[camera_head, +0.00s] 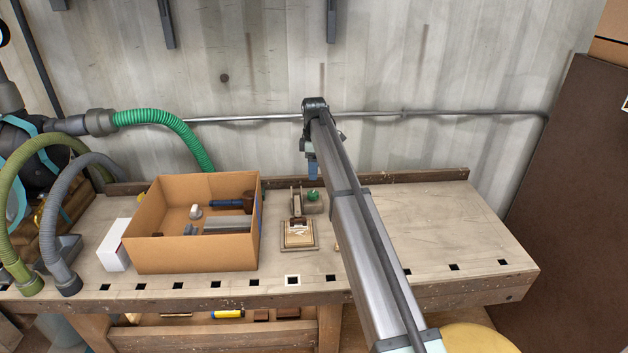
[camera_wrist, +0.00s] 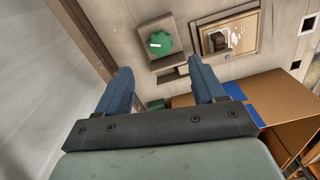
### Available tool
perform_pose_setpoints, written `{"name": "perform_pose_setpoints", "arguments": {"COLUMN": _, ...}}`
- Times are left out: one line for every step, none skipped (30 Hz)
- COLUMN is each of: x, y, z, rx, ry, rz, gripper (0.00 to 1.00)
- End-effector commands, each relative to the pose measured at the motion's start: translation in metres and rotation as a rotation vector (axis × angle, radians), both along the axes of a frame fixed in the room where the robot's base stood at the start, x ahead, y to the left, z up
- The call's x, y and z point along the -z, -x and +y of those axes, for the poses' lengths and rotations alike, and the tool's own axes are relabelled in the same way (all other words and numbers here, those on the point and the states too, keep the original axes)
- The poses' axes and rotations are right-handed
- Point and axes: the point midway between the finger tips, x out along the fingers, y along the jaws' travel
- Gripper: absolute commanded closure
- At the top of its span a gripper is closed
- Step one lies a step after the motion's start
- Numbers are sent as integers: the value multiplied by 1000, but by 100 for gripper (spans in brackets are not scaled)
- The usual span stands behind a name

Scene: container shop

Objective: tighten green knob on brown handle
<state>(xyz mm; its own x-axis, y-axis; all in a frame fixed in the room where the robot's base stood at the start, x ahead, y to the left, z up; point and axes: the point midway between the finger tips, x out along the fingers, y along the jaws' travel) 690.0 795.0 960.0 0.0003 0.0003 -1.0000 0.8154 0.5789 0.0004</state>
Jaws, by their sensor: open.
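A green knob (camera_head: 313,196) sits on a grey-brown block (camera_head: 311,206) near the back of the workbench. In the wrist view the green knob (camera_wrist: 160,43), with a white mark, lies beyond the fingertips, between their lines and apart from them. The block (camera_wrist: 154,60) shows around it. A small dark brown piece (camera_head: 299,222) is by the framed tray in front; it also shows in the wrist view (camera_wrist: 219,40). I cannot tell whether this is the brown handle. My gripper (camera_wrist: 161,67) is open and empty; in the head view its blue fingers (camera_head: 312,168) hang above and behind the knob.
A cardboard box (camera_head: 190,255) with tools stands left of the knob. The small framed tray (camera_head: 299,247) lies in front. A white box (camera_head: 114,245) and hoses (camera_head: 165,118) are at the left. The wall is close behind. The bench's right side (camera_head: 450,220) is clear.

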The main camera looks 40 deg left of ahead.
Motion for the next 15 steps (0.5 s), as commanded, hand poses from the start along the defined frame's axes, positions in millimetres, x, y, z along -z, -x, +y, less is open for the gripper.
{"name": "perform_pose_setpoints", "arguments": {"x": -10, "y": 0, "z": 1, "rx": 0, "ry": -1, "rz": -1, "gripper": 31}}
{"name": "perform_pose_setpoints", "arguments": {"x": -14, "y": 0, "z": 0, "rx": 0, "ry": 0, "rz": 0, "gripper": 31}}
{"name": "perform_pose_setpoints", "arguments": {"x": -19, "y": 0, "z": 0, "rx": 0, "ry": 0, "rz": 0, "gripper": 31}}
{"name": "perform_pose_setpoints", "arguments": {"x": -23, "y": 0, "z": 1, "rx": 0, "ry": -1, "rz": -1, "gripper": 31}}
{"name": "perform_pose_setpoints", "arguments": {"x": -27, "y": 0, "z": 1, "rx": 0, "ry": -1, "rz": -1, "gripper": 31}}
{"name": "perform_pose_setpoints", "arguments": {"x": -31, "y": 0, "z": 1, "rx": 0, "ry": -1, "rz": -1, "gripper": 31}}
{"name": "perform_pose_setpoints", "arguments": {"x": -34, "y": 0, "z": 0, "rx": 0, "ry": 0, "rz": 0, "gripper": 31}}
{"name": "perform_pose_setpoints", "arguments": {"x": -36, "y": 0, "z": 0, "rx": 0, "ry": 0, "rz": 0, "gripper": 31}}
{"name": "perform_pose_setpoints", "arguments": {"x": -38, "y": 0, "z": 0, "rx": 0, "ry": 0, "rz": 0, "gripper": 31}}
{"name": "perform_pose_setpoints", "arguments": {"x": -40, "y": 0, "z": 0, "rx": 0, "ry": 0, "rz": 0, "gripper": 31}}
{"name": "perform_pose_setpoints", "arguments": {"x": -41, "y": 0, "z": 0, "rx": 0, "ry": 1, "rz": 1, "gripper": 31}}
{"name": "perform_pose_setpoints", "arguments": {"x": -42, "y": 0, "z": 0, "rx": 0, "ry": 1, "rz": 1, "gripper": 31}}
{"name": "perform_pose_setpoints", "arguments": {"x": -42, "y": 0, "z": 0, "rx": 0, "ry": 1, "rz": 1, "gripper": 31}}
{"name": "perform_pose_setpoints", "arguments": {"x": -42, "y": 0, "z": 0, "rx": 0, "ry": 1, "rz": 1, "gripper": 31}}
{"name": "perform_pose_setpoints", "arguments": {"x": -43, "y": 0, "z": 0, "rx": 0, "ry": 1, "rz": 1, "gripper": 31}}
